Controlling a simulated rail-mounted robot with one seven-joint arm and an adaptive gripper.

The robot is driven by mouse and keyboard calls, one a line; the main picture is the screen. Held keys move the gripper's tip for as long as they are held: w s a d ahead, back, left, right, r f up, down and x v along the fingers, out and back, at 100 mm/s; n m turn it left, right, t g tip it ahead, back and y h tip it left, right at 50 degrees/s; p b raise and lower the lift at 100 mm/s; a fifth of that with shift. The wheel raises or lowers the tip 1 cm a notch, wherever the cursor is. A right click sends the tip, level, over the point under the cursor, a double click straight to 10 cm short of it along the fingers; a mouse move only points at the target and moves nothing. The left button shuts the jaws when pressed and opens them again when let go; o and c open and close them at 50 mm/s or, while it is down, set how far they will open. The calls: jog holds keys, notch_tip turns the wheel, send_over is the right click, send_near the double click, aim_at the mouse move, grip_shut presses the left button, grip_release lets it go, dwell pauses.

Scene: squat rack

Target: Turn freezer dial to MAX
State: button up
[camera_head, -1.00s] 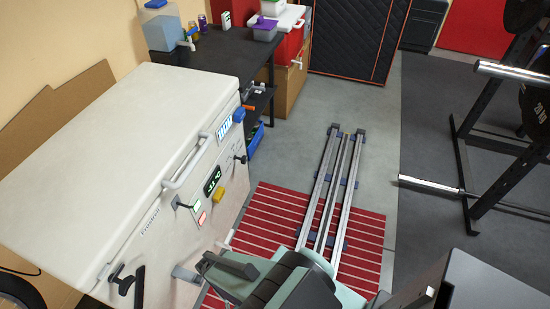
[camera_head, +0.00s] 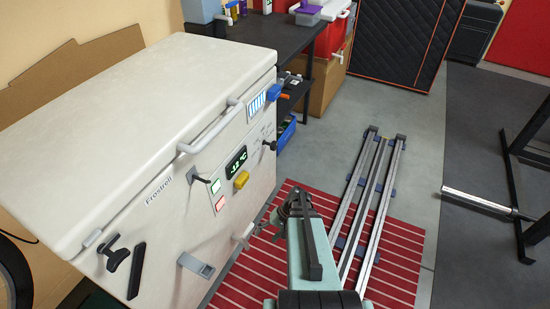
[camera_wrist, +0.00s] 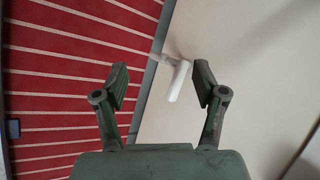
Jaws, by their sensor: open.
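The freezer (camera_head: 160,120) is a white chest with a lid handle, standing at the left in the head view. Its front panel carries a yellow knob (camera_head: 241,180) below a dark temperature display (camera_head: 236,160). A blue knob (camera_head: 273,92) sits beside a blue-barred strip, and a dark knob (camera_head: 270,144) is at the panel's right edge. No MAX marking is legible. My gripper (camera_head: 290,207) is in front of the freezer, low and to the right of the panel. In the wrist view my gripper (camera_wrist: 160,84) is open and empty, with a white spout (camera_wrist: 178,80) beyond its fingers.
The white spout also juts from the freezer's lower front in the head view (camera_head: 243,235). A grey latch (camera_head: 196,265) is left of it. Metal rails (camera_head: 370,205) lie on a red striped mat (camera_head: 400,260) to the right. A dark table (camera_head: 270,35) stands behind.

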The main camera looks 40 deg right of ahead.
jog(key=w+d+t+b, duration=0.4)
jog(key=d, duration=0.6)
jog(key=n+t+b, duration=0.4)
jog(key=t+b, duration=0.2)
jog(key=t, duration=0.4)
send_near(276, 147)
jog(key=shift+y, duration=0.4)
jog(key=b+x, duration=0.4)
jog(key=x, duration=0.7)
jog(key=shift+d, duration=0.1)
jog(key=c, duration=1.2)
